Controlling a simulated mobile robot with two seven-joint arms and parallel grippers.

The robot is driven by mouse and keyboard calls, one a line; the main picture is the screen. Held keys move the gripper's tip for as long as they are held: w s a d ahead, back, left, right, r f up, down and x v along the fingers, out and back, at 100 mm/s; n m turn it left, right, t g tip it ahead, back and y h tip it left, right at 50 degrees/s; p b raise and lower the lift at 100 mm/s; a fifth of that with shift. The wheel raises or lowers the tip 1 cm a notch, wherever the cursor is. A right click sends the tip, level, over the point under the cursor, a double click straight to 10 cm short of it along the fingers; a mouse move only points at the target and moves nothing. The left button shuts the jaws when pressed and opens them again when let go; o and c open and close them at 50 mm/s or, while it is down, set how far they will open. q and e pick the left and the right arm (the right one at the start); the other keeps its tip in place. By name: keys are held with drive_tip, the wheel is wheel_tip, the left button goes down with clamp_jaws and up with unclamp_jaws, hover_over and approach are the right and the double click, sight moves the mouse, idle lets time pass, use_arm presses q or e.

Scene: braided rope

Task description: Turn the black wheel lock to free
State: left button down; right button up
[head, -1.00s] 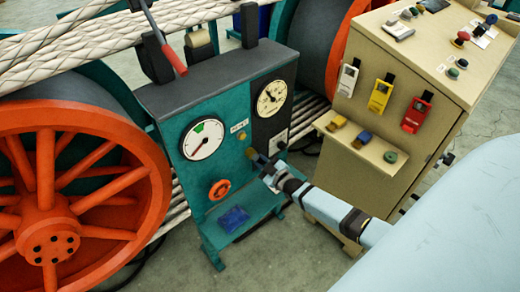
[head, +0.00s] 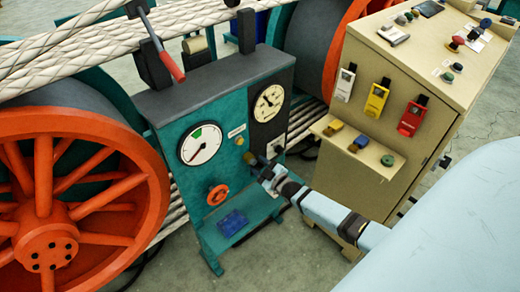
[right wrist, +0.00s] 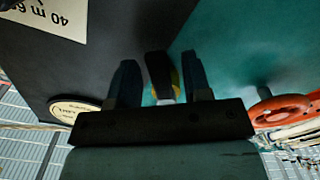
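A dark, upright part with yellow behind it (right wrist: 160,75), which looks like the black wheel lock, stands out from the teal panel (head: 203,178). In the right wrist view it lies between the two fingers of my right gripper (right wrist: 160,88). A narrow gap shows on its left side; on the right the finger is very close, and I cannot tell if it touches. In the head view my right gripper (head: 256,164) is at the panel's front, largely hiding the lock. My left gripper is out of view.
An orange handwheel (head: 218,195) is lower left of the gripper; it also shows in the right wrist view (right wrist: 280,110). A brass knob (head: 239,141) and dial gauges are above. A blue item (head: 232,222) lies on the lower shelf. A beige cabinet (head: 373,187) stands right.

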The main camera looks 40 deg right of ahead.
use_arm(q)
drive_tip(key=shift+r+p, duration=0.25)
drive_tip(key=shift+p, duration=0.5)
use_arm(e)
drive_tip(key=s+d, duration=0.1)
drive_tip(key=s, duration=1.2)
drive_tip(key=shift+s, duration=0.4)
